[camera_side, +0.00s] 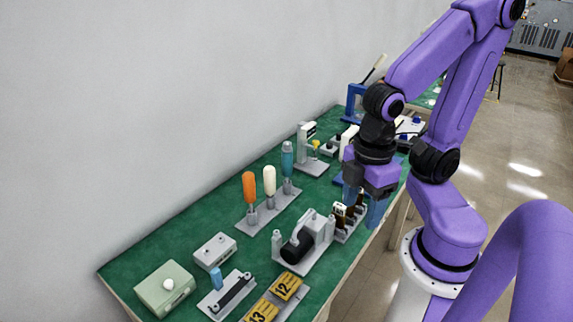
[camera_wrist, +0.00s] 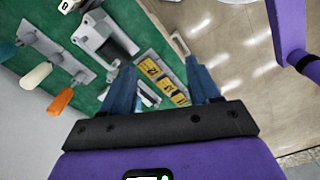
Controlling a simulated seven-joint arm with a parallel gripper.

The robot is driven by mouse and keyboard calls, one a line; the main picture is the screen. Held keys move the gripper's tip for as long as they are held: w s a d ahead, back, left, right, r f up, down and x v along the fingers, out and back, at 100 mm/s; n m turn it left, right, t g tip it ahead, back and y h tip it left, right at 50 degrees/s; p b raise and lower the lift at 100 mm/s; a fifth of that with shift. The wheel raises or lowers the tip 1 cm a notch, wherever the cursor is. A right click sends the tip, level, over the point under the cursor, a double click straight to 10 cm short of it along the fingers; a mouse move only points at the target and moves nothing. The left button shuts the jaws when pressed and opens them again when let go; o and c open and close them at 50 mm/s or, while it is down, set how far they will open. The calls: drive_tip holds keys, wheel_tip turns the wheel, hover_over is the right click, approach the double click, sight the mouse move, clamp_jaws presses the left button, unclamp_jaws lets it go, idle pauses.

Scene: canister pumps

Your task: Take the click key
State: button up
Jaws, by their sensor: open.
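No thing in view is clearly marked as the click key. A long black bar on a light grey stand (camera_side: 228,296), with a blue cylinder (camera_side: 216,279) at one end, lies at the near left of the green bench; I cannot tell if it is the key. My gripper (camera_side: 364,208) points down over the bench's right edge, its blue fingers apart. In the side view it is beside a small rack of dark bottles (camera_side: 350,214), partly hidden by the fingers. In the wrist view the open fingers (camera_wrist: 161,66) frame yellow numbered blocks lying beyond them.
A grey device with a black cylinder (camera_side: 298,247) stands left of the gripper. Orange (camera_side: 249,186), white (camera_side: 269,180) and teal (camera_side: 287,159) handles stand upright behind it. Yellow numbered blocks (camera_side: 286,287), a grey box (camera_side: 214,251) and a pale green box (camera_side: 165,288) are nearer.

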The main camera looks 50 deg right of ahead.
drive_tip(key=shift+w, duration=0.1)
drive_tip(key=w+r+n, duration=0.1)
drive_tip(key=w+r, duration=0.1)
drive_tip(key=w, duration=0.8)
drive_tip(key=n, duration=0.4)
approach(287, 142)
drive_tip(key=f, duration=1)
drive_tip(key=shift+a, duration=0.3)
drive_tip(key=shift+s+f, duration=0.1)
drive_tip(key=shift+f, duration=2.55)
drive_tip(key=c, duration=1.1)
